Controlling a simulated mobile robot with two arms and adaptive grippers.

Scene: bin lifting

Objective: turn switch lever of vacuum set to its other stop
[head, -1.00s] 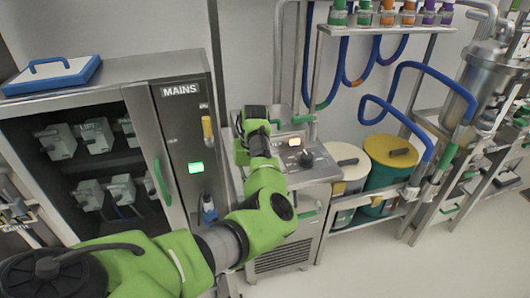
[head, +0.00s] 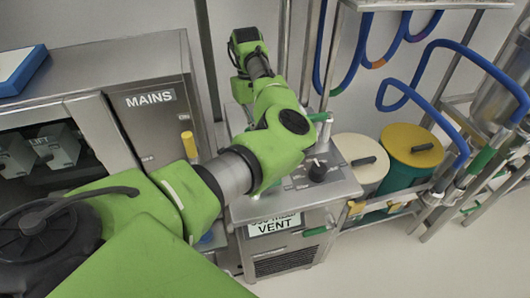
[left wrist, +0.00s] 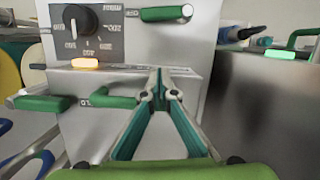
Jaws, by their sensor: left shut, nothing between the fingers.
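The vacuum set appears to be the steel cabinet (head: 345,185) in the head view, with a black rotary knob (head: 317,170) on its sloped top. In the left wrist view the knob (left wrist: 78,20) sits on a dark marked plate, above a lit orange lamp (left wrist: 85,63). Green-handled levers show there too, one at the top (left wrist: 165,13) and one left of the fingers (left wrist: 105,97). I cannot tell which is the switch lever. My left gripper (left wrist: 160,88) is shut and empty, its tips before the steel face; contact is unclear. In the head view my arm hides it. My right gripper is out of view.
The MAINS cabinet (head: 140,125) stands left of the vacuum set. Right of it are a cream-lidded drum (head: 350,150) and a yellow-lidded green drum (head: 410,145) on a rack. Blue hoses (head: 435,95) hang behind them. Open floor (head: 390,260) lies at the front right.

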